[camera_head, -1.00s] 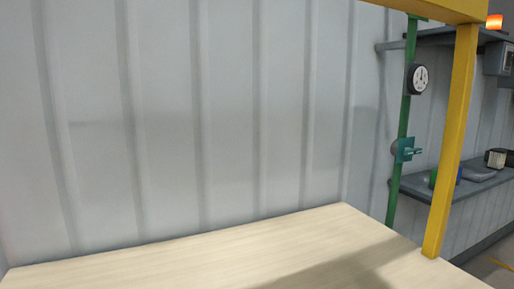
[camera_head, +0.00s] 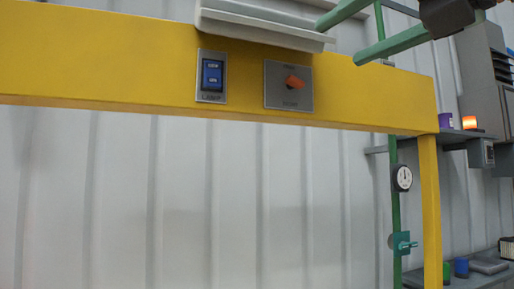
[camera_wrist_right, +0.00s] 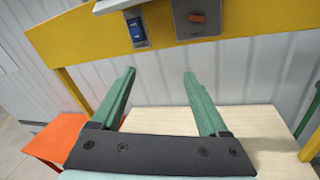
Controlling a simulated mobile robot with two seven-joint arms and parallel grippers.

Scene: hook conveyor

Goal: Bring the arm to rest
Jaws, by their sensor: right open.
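My right gripper (camera_head: 338,44) comes in at the upper right of the head view, in front of the yellow beam. Its two green fingers are spread apart with nothing between them. In the right wrist view the same gripper (camera_wrist_right: 159,73) is open and empty, its fingers pointing toward the beam. An orange knob (camera_head: 295,83) on a grey plate sits on the beam, left of and below the fingertips in the head view. My left gripper shows in neither view.
The yellow beam (camera_head: 120,62) spans the head view and meets a yellow post (camera_head: 431,210). A blue rocker switch (camera_head: 212,75) is on the beam. A light wooden tabletop (camera_wrist_right: 262,125) and an orange surface (camera_wrist_right: 58,138) show in the wrist view. A gauge (camera_head: 402,178) hangs on a green pole.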

